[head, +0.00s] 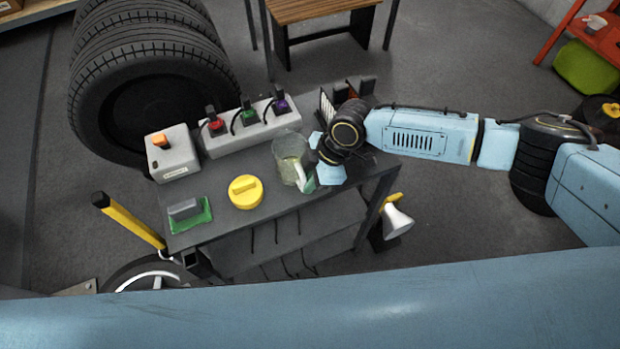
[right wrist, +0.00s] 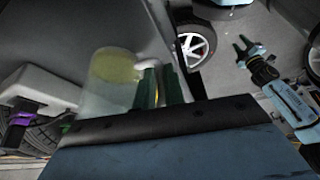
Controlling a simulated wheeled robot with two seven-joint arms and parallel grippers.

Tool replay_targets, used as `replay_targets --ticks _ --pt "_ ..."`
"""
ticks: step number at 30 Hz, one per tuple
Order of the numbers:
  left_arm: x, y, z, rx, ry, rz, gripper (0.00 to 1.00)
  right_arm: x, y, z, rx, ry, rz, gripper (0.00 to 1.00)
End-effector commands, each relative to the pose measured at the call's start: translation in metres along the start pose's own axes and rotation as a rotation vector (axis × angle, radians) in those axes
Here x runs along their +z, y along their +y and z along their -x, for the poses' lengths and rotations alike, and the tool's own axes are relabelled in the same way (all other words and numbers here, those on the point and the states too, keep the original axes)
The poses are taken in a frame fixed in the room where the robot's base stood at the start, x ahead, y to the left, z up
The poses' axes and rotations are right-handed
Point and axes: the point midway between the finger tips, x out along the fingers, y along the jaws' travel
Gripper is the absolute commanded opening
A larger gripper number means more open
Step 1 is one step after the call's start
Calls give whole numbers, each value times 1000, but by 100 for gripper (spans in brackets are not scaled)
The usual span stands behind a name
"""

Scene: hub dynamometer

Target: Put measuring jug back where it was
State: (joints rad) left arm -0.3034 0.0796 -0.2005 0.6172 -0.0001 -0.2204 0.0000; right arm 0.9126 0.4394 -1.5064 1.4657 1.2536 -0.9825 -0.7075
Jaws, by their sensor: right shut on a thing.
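The measuring jug (head: 288,150) is clear, with a yellowish tint inside. It is upright at the bench's right part, by the power strip. My right gripper (head: 308,180) is at the jug's right side, shut on it, seemingly at the handle. In the right wrist view the jug (right wrist: 108,85) shows beside the green-dark fingers (right wrist: 160,88). I cannot tell whether its base touches the bench. My left gripper (right wrist: 243,50) shows in the right wrist view, away from the bench, with its fingers apart and nothing between them.
The grey bench (head: 232,225) also holds a yellow round lid-like thing (head: 245,191), a green tray with a grey block (head: 188,212), a box with an orange button (head: 172,152) and a plug strip (head: 240,130). Tyres (head: 150,80) stand behind. A lamp (head: 396,220) is below right.

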Motion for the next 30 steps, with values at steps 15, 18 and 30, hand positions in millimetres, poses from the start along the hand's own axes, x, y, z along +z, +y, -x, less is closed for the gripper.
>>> replay_targets --ticks 15,18,30 --pt "-6 -1 -2 -1 9 0 36 1 0 -4 0 1 0 25" --pt "-6 -1 -2 -1 9 0 36 1 0 -4 0 1 0 33" --pt "-5 -1 1 -1 8 1 36 0 1 10 3 2 1 33"
